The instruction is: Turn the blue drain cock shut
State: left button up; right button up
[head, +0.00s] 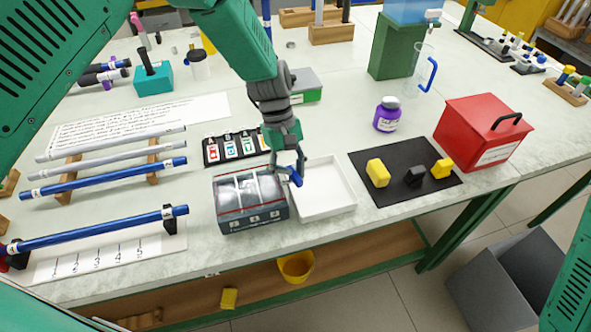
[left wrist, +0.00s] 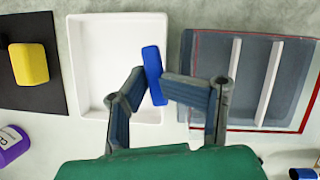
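My left gripper (head: 294,176) is shut on a short blue piece (left wrist: 154,75), held tilted between its fingertips. In the left wrist view the left gripper (left wrist: 152,86) shows it over the gap between a white tray and a dark compartment box. I cannot tell its height above them. A tank of blue liquid (head: 410,10) stands on a green stand (head: 393,48) at the back. A pale tap (head: 433,14) shows beside the tank. I cannot make out a blue drain cock. A clear jug with a blue handle (head: 432,74) stands below the tap. My right gripper is not in view.
The white tray (head: 338,207) is empty. The dark box (head: 252,221) has several compartments. A black mat (head: 398,194) carries yellow and black blocks. A purple bottle (head: 387,115) and red box (head: 480,132) stand to the right. Blue rods (head: 105,180) lie on supports at left.

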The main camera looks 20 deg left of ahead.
pick_arm(q)
jog(key=shift+w+a+f, duration=0.2)
jog(key=shift+a, duration=0.4)
jog(key=shift+d, duration=0.15)
grip_shut()
jog(key=shift+s+d+r, duration=0.1)
jog(key=shift+d+r, duration=0.1)
jog(key=shift+d, duration=0.5)
jog(key=shift+s+d+r, duration=0.1)
jog(key=shift+s+d, duration=0.05)
jog(key=shift+d, duration=0.1)
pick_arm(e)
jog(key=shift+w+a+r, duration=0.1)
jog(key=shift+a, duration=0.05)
pick_arm(q)
jog(key=shift+a, duration=0.1)
